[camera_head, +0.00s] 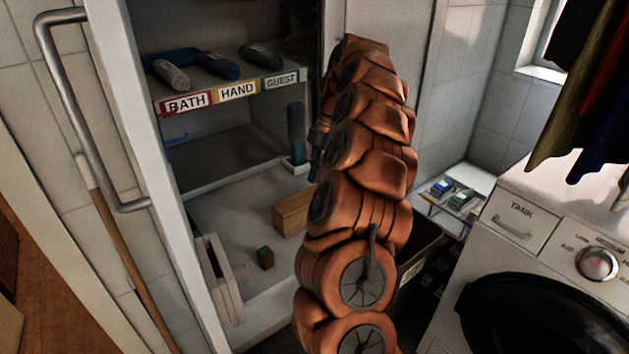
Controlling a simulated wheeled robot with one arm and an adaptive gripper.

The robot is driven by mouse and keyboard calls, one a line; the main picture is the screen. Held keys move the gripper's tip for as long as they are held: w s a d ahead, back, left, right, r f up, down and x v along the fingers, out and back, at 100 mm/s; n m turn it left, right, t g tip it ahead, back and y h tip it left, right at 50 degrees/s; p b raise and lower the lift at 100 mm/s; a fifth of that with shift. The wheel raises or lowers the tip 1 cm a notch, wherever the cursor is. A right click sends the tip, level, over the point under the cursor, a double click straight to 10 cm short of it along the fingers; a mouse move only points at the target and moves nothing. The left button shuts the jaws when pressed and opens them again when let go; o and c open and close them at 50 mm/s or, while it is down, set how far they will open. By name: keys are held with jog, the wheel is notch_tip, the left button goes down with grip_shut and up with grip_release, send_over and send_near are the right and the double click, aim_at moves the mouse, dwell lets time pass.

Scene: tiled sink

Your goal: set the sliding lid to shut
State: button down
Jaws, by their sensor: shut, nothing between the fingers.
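A light wooden box (293,213) sits on the cabinet's lower floor, just left of my orange arm. Its right end is hidden behind the arm. I cannot make out a separate lid on it or tell how far any lid is slid. My arm rises through the middle of the picture in front of the cabinet. I cannot make out my gripper; the arm hides the space behind it. Dark parts show at the arm's left edge, but I cannot tell what they are.
A small green-topped brown block (265,258) lies in front of the box. A dark cylinder (296,133) stands on a small base behind it. Rolled towels (219,65) lie on the labelled shelf (238,91). The open door's handle (84,110) is left; a washer (530,240) is right.

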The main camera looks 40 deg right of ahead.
jog(key=shift+v, duration=0.8)
jog(key=p+v, duration=0.3)
jog(key=v, duration=0.2)
jog(key=shift+d+r+p, duration=0.15)
jog(key=shift+r+p, duration=0.15)
jog(key=shift+p, duration=0.1)
jog(key=shift+s, duration=0.2)
